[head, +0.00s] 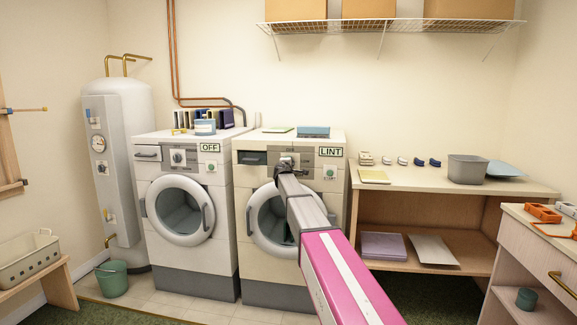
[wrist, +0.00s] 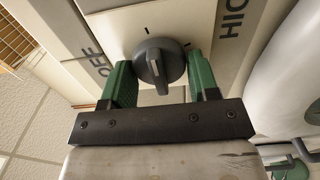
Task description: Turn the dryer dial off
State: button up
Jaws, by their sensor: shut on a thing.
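The dryer dial (wrist: 157,62) is a dark grey round knob with a raised ridge on a pale panel in the wrist view. OFF is printed to its left and HIGH to its right, with a short tick mark above. The ridge shows toward the lower side of the knob; which setting it marks is unclear. My gripper (wrist: 158,72) is shut on the dial, one green finger at each side. In the head view my gripper (head: 286,162) is at the control panel of the right machine (head: 243,185), which bears a LINT sign.
The left machine (head: 142,215) has an OFF sign and its own dial (head: 178,157). A water heater (head: 122,180) and green bucket (head: 112,279) stand left. A workbench (head: 435,188) with a grey bin (head: 467,169) stands right. Floor before the left machine is clear.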

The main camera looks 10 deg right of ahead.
jog(key=n, duration=0.4)
jog(key=shift+f+n, duration=0.15)
jog(key=shift+n, duration=0.15)
jog(key=n, duration=0.4)
jog(key=shift+s+f+n, duration=0.1)
jog(key=shift+n, duration=0.2)
jog(key=n, duration=0.4)
jog(key=shift+d+n, duration=0.1)
jog(key=shift+n, duration=0.2)
jog(key=shift+d+n, duration=0.1)
jog(key=shift+n, duration=1.9)
jog(key=o, duration=0.9)
jog(key=shift+s, duration=0.1)
